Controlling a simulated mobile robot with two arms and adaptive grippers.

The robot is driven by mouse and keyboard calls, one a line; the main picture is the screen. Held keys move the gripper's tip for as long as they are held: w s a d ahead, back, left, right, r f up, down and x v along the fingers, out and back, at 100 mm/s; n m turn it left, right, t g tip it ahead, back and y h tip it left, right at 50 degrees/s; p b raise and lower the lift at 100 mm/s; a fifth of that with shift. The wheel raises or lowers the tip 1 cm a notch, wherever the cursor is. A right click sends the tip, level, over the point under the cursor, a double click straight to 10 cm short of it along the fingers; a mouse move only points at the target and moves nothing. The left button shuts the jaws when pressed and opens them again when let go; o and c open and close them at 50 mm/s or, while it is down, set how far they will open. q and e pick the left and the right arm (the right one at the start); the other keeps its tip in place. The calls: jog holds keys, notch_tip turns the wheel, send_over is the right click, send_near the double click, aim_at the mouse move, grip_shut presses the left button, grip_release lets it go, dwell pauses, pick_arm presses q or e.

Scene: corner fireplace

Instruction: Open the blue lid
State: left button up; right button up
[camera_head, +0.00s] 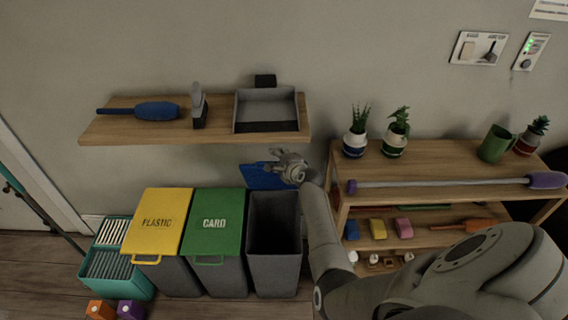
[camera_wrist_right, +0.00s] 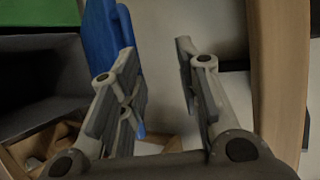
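The blue lid (camera_head: 262,178) stands raised against the wall behind the rightmost grey bin (camera_head: 275,255), whose top is open and shows a dark, empty-looking inside. My right gripper (camera_head: 280,160) is at the lid's upper right edge, near the wall. In the right wrist view, the right gripper (camera_wrist_right: 156,45) has its two fingers apart with bare wall between them. The blue lid (camera_wrist_right: 128,22) shows there beside and behind the left finger; I cannot tell whether they touch. My left gripper is not in view.
A yellow-lidded PLASTIC bin (camera_head: 160,222) and a green-lidded CARD bin (camera_head: 212,222) stand left of the open bin. A wall shelf (camera_head: 150,133) with tools hangs above. A wooden shelf unit (camera_head: 440,158) with plants and a rod stands close on the right.

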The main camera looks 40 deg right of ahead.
jog(key=shift+v, duration=2.55)
jog(key=shift+a+f, duration=0.1)
jog(key=shift+f, duration=0.05)
